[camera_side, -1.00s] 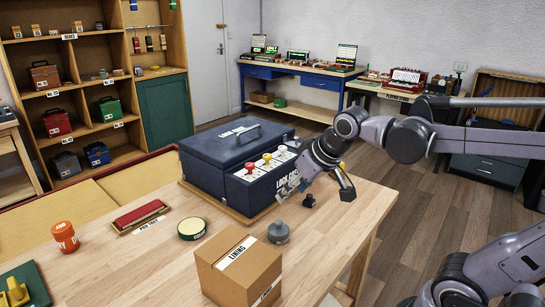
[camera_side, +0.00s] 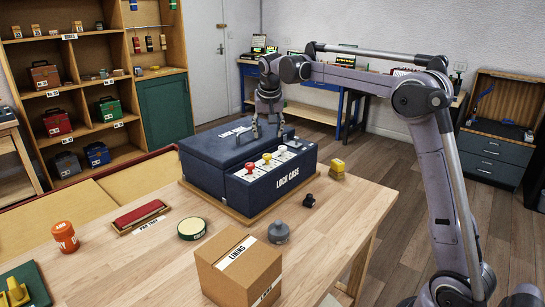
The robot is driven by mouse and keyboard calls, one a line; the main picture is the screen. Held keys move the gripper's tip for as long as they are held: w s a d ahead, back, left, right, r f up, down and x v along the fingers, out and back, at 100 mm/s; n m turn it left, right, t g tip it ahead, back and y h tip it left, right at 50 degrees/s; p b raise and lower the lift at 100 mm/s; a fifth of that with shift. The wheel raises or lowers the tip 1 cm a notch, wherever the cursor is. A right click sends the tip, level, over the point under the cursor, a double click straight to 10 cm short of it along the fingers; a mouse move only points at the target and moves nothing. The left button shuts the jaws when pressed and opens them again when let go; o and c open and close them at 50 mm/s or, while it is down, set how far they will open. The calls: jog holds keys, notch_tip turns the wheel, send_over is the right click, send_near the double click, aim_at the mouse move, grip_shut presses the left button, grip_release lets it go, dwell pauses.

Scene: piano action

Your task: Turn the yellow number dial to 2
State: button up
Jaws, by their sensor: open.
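The dark blue lock case (camera_side: 222,150) stands on the wooden table. On its raised front section, a pale panel carries a row of knobs: a red one (camera_side: 249,167), the yellow dial (camera_side: 267,157) in the middle, and a white one (camera_side: 282,148). The numbers and the dial's setting are too small to read. My gripper (camera_side: 268,134) is open and points down over the case, behind the yellow dial in the picture. Its fingers are apart and nothing shows between them. I cannot tell whether it touches the case. It hides part of the lid's handle.
A small yellow block (camera_side: 337,166) and a black knob (camera_side: 308,201) are right of the case. In front are a grey weight (camera_side: 278,232) and a cardboard lining box (camera_side: 238,266).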

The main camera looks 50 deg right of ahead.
aim_at(267, 155)
jog(key=x, duration=1.1)
jog(key=shift+d+f, duration=0.1)
jog(key=shift+d, duration=0.15)
grip_shut()
